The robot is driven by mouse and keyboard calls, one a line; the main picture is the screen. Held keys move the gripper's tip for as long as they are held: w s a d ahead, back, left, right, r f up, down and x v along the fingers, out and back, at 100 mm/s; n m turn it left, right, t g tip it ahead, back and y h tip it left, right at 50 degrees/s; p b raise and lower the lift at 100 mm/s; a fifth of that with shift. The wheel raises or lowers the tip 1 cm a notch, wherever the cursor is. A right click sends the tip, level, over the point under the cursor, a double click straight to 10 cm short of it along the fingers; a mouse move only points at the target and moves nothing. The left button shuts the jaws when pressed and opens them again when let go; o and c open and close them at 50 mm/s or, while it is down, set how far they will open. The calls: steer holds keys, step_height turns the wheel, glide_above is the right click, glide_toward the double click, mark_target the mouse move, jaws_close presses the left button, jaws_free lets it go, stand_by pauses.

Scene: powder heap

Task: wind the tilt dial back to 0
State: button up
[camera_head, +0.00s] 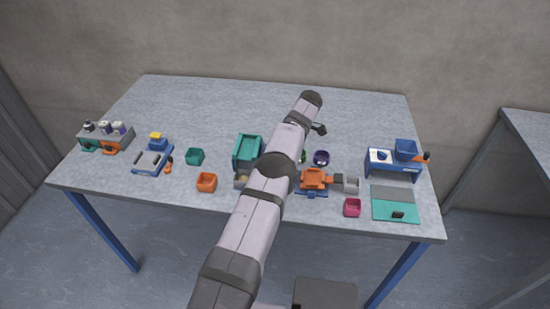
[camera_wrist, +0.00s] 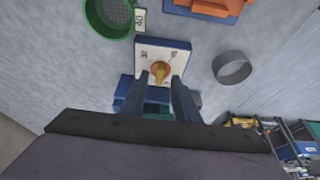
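In the wrist view, the tilt dial shows as an orange and yellow knob (camera_wrist: 160,70) on a white plate (camera_wrist: 148,46) with small dark marks, on a blue base. The yellow part of the knob points down the picture; I cannot read the marks for certain. The two dark fingers of my gripper (camera_wrist: 161,80) reach in from below, one on each side of the knob's lower end. They are apart, with the yellow part between their tips; I cannot tell whether they touch it. In the head view I cannot make out the dial; my arm covers the middle of the table.
In the wrist view, a green sieve (camera_wrist: 108,14) labelled 40 lies upper left, a grey ring (camera_wrist: 232,68) right. In the head view, an orange device (camera_head: 313,178), grey cup (camera_head: 351,185) and purple ring (camera_head: 321,157) stand right of my arm. The table's back is clear.

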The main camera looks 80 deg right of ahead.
steer(key=shift+r, duration=0.2)
steer(key=shift+d+r, duration=0.1)
steer(key=shift+r, duration=0.15)
step_height(320, 180, up, 9)
steer(key=p, duration=0.5)
steer(key=shift+r, duration=0.1)
